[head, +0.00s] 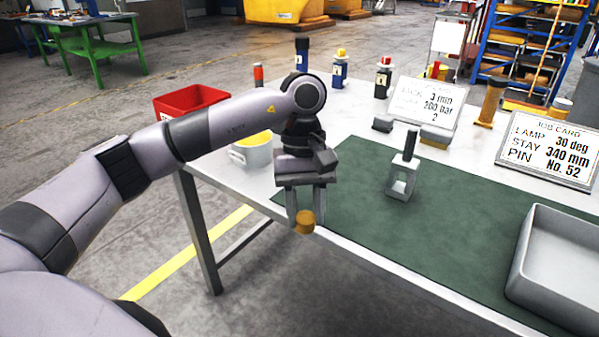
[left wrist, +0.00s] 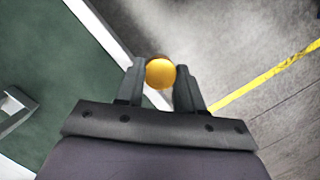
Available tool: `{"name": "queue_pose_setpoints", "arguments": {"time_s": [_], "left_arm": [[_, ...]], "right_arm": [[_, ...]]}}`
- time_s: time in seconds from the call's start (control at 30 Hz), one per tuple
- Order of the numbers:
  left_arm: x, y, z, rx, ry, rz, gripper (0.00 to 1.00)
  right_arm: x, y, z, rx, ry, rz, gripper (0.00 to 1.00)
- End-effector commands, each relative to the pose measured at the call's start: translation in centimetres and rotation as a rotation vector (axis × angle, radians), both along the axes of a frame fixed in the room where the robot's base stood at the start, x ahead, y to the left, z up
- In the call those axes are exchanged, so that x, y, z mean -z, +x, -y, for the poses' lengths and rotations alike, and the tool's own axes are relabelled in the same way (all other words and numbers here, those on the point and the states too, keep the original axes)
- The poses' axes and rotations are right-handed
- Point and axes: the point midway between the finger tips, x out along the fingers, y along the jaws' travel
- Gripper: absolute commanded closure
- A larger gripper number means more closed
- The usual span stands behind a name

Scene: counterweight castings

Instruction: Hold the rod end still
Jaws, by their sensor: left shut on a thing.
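My left gripper (head: 305,212) is shut on a brass-coloured round piece (head: 305,222), beyond the table's near edge and above the floor. In the left wrist view the round piece (left wrist: 160,72) sits between the two fingertips; its far side is hidden. I cannot tell for sure whether it is the rod end. A grey block with an opening and an upright dark-topped post (head: 402,175) stands on the green mat (head: 350,210), right of the gripper; part of it shows in the left wrist view (left wrist: 14,104). My right gripper is not in view.
A grey tray (head: 518,262) stands at the right of the mat. Bottles, small blocks and two sign cards (head: 549,148) line the table's back. The mat's middle is clear.

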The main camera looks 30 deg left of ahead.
Motion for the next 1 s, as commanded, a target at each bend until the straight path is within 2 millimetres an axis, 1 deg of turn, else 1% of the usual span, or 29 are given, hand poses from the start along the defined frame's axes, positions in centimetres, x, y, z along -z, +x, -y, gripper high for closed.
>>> {"name": "queue_pose_setpoints", "arguments": {"time_s": [0.03, 0.2, 0.3, 0.4, 0.57, 1.0], "left_arm": [[1.0, -0.5, 0.5, 0.104, 0.0, -0.005, 0.92], [3.7, -1.8, 1.5, 0.427, -0.003, -0.011, 0.92], [4.8, -2.4, 1.8, 0.562, -0.007, -0.015, 0.92], [5.4, -2.8, 2.1, 0.647, -0.011, -0.018, 0.92], [5.7, -3.0, 2.2, 0.695, -0.013, -0.019, 0.92], [5.7, -3.0, 2.1, 0.692, -0.013, -0.019, 0.92]], "right_arm": [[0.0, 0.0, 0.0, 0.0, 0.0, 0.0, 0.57], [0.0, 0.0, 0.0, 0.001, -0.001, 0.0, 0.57], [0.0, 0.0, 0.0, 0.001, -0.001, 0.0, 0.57], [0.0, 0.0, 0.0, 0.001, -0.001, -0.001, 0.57], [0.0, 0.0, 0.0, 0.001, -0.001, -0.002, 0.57], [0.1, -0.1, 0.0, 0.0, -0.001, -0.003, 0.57]]}}
